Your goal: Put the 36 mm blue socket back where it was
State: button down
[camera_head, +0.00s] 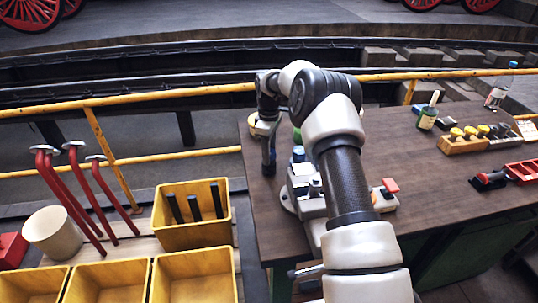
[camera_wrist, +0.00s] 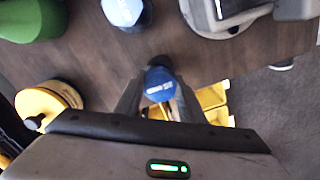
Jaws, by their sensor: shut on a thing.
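My gripper (camera_wrist: 160,92) is shut on a blue socket (camera_wrist: 159,78) with a small white label, too small to read. The socket sits between the two dark fingers in the wrist view, over or near the bench's edge. In the head view my gripper (camera_head: 268,160) points down at the bench's left end, and the held socket cannot be made out there. A second blue-topped piece (camera_wrist: 122,11) stands apart at the top of the wrist view; a blue top (camera_head: 298,153) shows beside my arm in the head view. Whether the held one is 36 mm cannot be read.
A grey fixture (camera_head: 305,185) stands on the wooden bench (camera_head: 420,185), partly behind my arm. A green piece (camera_wrist: 35,18) and a yellow round piece (camera_wrist: 48,98) are near my gripper. Yellow bins (camera_head: 190,235) and red-handled rods (camera_head: 75,190) are left of the bench.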

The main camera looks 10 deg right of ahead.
jog(key=shift+f, duration=0.5)
jog(key=shift+f, duration=0.2)
jog(key=c, duration=1.2)
grip_release()
